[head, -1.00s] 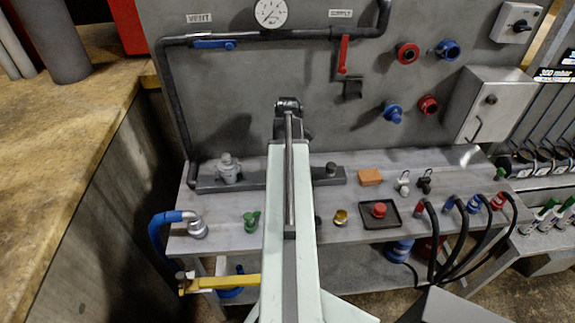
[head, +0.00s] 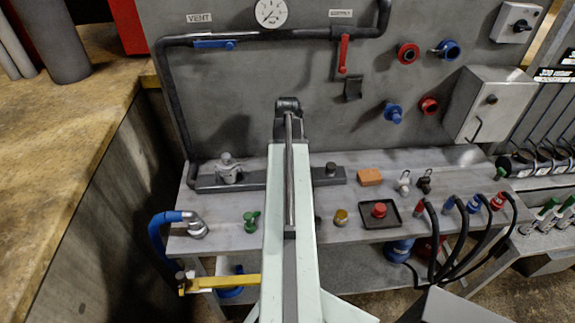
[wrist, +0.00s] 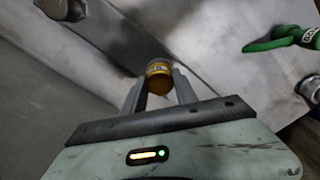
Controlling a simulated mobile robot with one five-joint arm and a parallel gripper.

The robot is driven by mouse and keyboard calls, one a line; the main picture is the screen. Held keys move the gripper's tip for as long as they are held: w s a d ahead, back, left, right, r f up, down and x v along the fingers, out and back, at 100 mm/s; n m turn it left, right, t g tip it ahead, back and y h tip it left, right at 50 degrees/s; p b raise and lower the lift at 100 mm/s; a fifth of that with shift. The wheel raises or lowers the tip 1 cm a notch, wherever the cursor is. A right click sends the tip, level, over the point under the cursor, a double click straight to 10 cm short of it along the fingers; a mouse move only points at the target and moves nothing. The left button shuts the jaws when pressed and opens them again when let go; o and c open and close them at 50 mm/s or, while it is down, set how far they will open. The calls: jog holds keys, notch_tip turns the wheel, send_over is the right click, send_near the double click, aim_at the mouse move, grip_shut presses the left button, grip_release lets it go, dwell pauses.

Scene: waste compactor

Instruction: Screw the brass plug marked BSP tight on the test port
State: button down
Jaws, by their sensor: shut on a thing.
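In the wrist view my gripper (wrist: 159,92) is shut on a brass plug (wrist: 158,72), a short yellow-gold cylinder between the fingertips. No marking on it can be read. In the head view my own arm hides my gripper and the held plug. Another brass fitting (head: 341,217) stands on the bench, right of my arm. Which part is the test port cannot be told, and contact between the held plug and a port is not clear.
A dark bar (head: 256,181) on the bench carries fittings at both ends. A green fitting (head: 251,220) and a blue-sleeved elbow (head: 195,228) stand left of my arm. Right are a black tray (head: 395,217) with a red cap, an orange block (head: 370,177) and several hoses.

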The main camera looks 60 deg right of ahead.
jog(key=m, duration=0.4)
jog(key=shift+m, duration=0.7)
jog(key=m, duration=0.2)
jog(key=shift+m, duration=1.5)
